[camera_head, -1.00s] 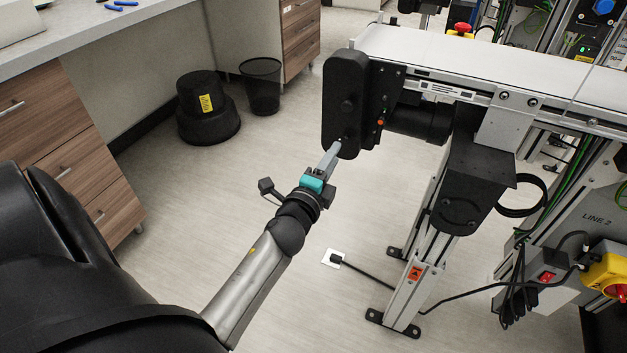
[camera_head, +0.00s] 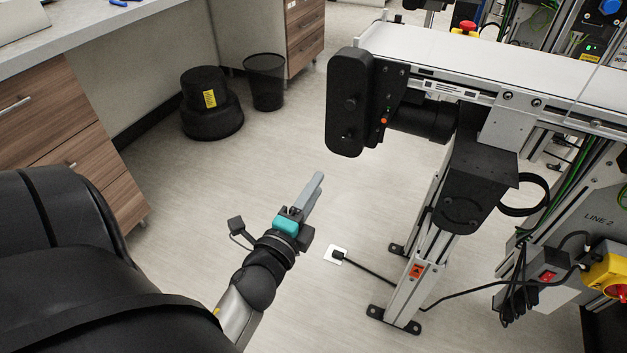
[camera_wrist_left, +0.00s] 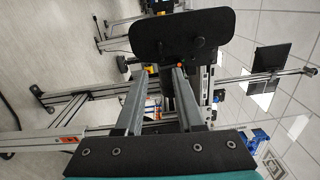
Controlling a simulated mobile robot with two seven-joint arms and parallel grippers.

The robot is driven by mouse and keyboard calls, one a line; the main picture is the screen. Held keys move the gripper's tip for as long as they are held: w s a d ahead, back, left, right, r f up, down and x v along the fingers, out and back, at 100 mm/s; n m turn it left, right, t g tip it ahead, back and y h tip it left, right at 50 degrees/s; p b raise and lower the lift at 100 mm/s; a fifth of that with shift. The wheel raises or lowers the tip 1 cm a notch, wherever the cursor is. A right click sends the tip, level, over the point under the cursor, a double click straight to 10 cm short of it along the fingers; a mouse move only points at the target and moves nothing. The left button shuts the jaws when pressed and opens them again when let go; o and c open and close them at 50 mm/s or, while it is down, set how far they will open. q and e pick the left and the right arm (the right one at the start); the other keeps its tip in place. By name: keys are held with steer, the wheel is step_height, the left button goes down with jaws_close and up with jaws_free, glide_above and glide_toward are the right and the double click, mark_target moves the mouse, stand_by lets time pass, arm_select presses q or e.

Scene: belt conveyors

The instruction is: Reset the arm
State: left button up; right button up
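My left gripper (camera_head: 313,186) is in the head view, its grey fingers pointing up and to the right over open floor, below and left of the conveyor's black end housing (camera_head: 347,103). In the left wrist view its two fingers (camera_wrist_left: 161,75) stand apart with nothing held between them, so it is open. The black end housing also shows in the wrist view (camera_wrist_left: 182,33), beyond the fingertips. My right gripper is in neither view.
A white belt conveyor (camera_head: 480,55) on metal legs stands to the right. A black step stool (camera_head: 210,105) and a waste bin (camera_head: 265,82) stand near wooden drawers (camera_head: 55,120) at left. A cable runs from a floor socket (camera_head: 336,255). The floor between is clear.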

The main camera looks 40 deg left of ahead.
arm_select(q)
steer(key=shift+f, duration=0.1)
steer(key=s+d+f+n+g+h, duration=0.1)
steer(key=s+d+f+n+g, duration=0.1)
steer(key=f, duration=0.7)
steer(key=s+d+f+n+g+h, duration=0.1)
steer(key=d+f+n+g, duration=0.15)
steer(key=f, duration=0.55)
steer(key=s+d+f+n+g+h, duration=0.1)
steer(key=s+d+f+n+g, duration=0.15)
steer(key=f, duration=0.65)
steer(key=s+a+f+n+g, duration=0.1)
steer(key=s+f+n+g, duration=0.2)
steer(key=s+f, duration=0.5)
steer(key=s+a+f+n+g+p, duration=0.1)
steer(key=s+f+n+g, duration=0.2)
steer(key=s+f, duration=0.6)
steer(key=s+g, duration=0.2)
steer(key=s, duration=0.2)
steer(key=shift+s+n+h, duration=0.25)
steer(key=shift+n+h, duration=0.15)
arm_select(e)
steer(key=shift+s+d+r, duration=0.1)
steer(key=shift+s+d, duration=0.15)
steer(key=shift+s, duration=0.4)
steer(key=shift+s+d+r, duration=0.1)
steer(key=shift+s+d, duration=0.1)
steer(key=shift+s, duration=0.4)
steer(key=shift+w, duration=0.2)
